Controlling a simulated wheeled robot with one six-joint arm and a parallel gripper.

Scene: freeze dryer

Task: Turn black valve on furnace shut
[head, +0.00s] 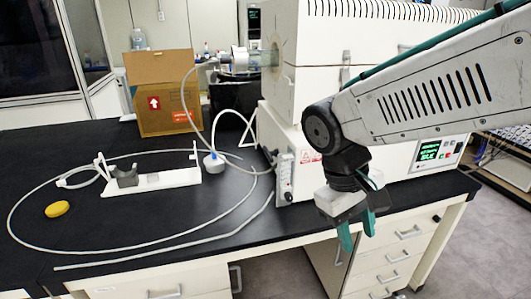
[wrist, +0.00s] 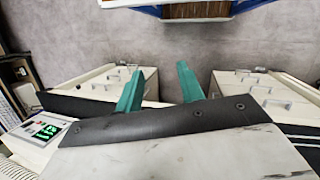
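The furnace (head: 330,75) is a large white box on a white base unit (head: 405,165) at the bench's right part, with a glass tube on its left side. On the base's left end is a narrow panel with a flow gauge (head: 286,172). Small dark fittings (head: 270,156) sit beside it where hoses join; one may be the black valve, but they are too small to tell its position. My gripper (head: 357,230) has teal fingers pointing down, in front of the furnace and right of the panel. In the wrist view its fingers (wrist: 158,90) are apart and empty.
White drawers (head: 390,262) are below the bench. Open floor (wrist: 190,50) lies in front.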

